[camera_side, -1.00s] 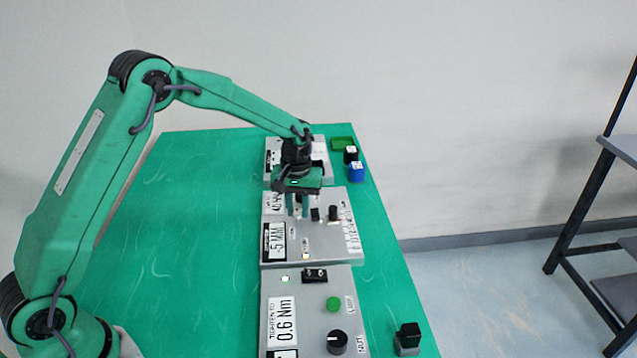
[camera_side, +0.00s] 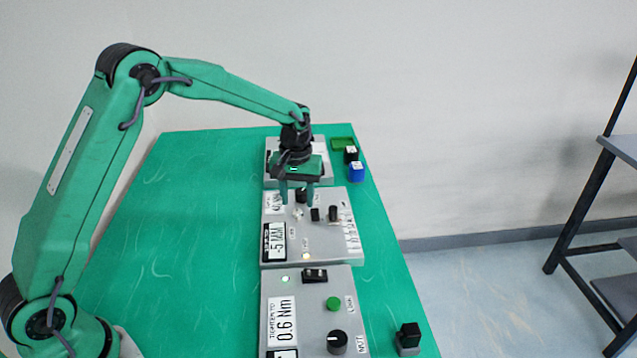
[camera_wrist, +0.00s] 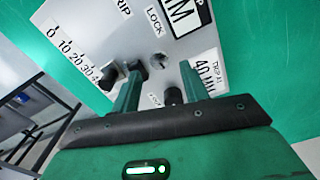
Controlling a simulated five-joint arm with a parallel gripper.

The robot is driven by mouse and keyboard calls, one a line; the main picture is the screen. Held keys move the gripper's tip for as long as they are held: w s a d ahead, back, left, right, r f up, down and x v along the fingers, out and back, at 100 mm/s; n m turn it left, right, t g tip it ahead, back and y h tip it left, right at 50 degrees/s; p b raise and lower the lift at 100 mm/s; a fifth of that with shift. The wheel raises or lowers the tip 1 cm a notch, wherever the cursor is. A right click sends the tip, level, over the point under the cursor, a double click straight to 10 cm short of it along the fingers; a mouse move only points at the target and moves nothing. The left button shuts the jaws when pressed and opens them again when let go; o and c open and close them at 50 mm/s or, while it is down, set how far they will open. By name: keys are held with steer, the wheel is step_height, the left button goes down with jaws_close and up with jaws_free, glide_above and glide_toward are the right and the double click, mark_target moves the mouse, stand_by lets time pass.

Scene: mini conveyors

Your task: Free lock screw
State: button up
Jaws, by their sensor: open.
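The lock screw (camera_wrist: 158,62) is a small silver slotted head beside the LOCK label (camera_wrist: 155,22) on the grey middle panel (camera_side: 345,250). In the side view it is a small pale spot (camera_side: 298,213). My gripper (camera_side: 297,204) is open and empty above the far part of that panel. In the wrist view its two green fingers (camera_wrist: 162,80) stand apart on either side of the screw's line, above the panel. A black knob (camera_wrist: 172,95) shows between the fingers, partly cut off by my gripper body. I see no contact with the screw.
Two black parts (camera_wrist: 108,80) (camera_wrist: 137,68) stand near the left finger by the printed scale. A nearer panel (camera_side: 310,315) carries a green button (camera_side: 333,303) and a black knob (camera_side: 337,341). A blue block (camera_side: 356,172) and green tray (camera_side: 342,144) lie at the far right.

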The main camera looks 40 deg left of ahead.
mark_target(296, 212)
steer(key=shift+r, duration=2.2)
steer(key=s+r+m+t, duration=0.3)
steer(key=s+r, duration=1)
steer(key=s, duration=0.2)
steer(key=s+m+t, duration=0.2)
steer(key=s+m, duration=0.1)
steer(key=s, duration=1.2)
steer(key=shift+s+a+f+t, duration=0.15)
steer(key=shift+a+t, duration=0.1)
steer(key=shift+t, duration=0.05)
